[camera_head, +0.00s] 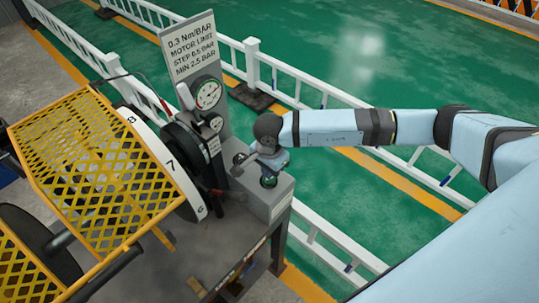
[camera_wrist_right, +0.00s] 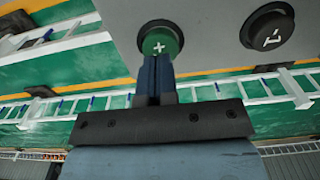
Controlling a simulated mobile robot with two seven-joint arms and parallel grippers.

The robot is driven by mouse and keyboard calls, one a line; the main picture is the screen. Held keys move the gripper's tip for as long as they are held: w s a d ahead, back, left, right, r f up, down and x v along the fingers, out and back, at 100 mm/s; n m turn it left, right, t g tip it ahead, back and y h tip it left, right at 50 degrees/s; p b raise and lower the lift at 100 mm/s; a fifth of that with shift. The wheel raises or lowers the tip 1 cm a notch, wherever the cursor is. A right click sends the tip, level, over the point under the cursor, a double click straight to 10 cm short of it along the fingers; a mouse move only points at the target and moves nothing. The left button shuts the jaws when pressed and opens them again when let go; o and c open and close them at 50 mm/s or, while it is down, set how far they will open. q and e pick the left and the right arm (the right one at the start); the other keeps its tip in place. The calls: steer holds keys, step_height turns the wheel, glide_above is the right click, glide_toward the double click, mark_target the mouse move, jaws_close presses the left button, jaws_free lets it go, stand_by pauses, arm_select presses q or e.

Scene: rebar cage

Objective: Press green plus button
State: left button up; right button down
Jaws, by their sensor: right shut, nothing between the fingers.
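The green plus button (camera_wrist_right: 160,40) has a dark rim and a white plus sign. In the right wrist view it sits at the top centre on a grey panel. In the head view the green button (camera_head: 268,182) shows just below my right gripper (camera_head: 274,163), on top of a grey box (camera_head: 279,198). My right gripper also shows in the wrist view (camera_wrist_right: 156,62); its fingers are shut with nothing between them. The fingertips overlap the button's lower edge. I cannot tell whether they touch it. My left gripper is not in view.
A black button (camera_wrist_right: 268,30) with a white mark is to the right in the wrist view. A round gauge (camera_head: 208,94) and a sign board (camera_head: 191,48) stand behind the box. A yellow mesh guard (camera_head: 95,160) is at left. White railings (camera_head: 300,90) border the green floor.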

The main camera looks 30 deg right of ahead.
steer(key=shift+f, duration=0.7)
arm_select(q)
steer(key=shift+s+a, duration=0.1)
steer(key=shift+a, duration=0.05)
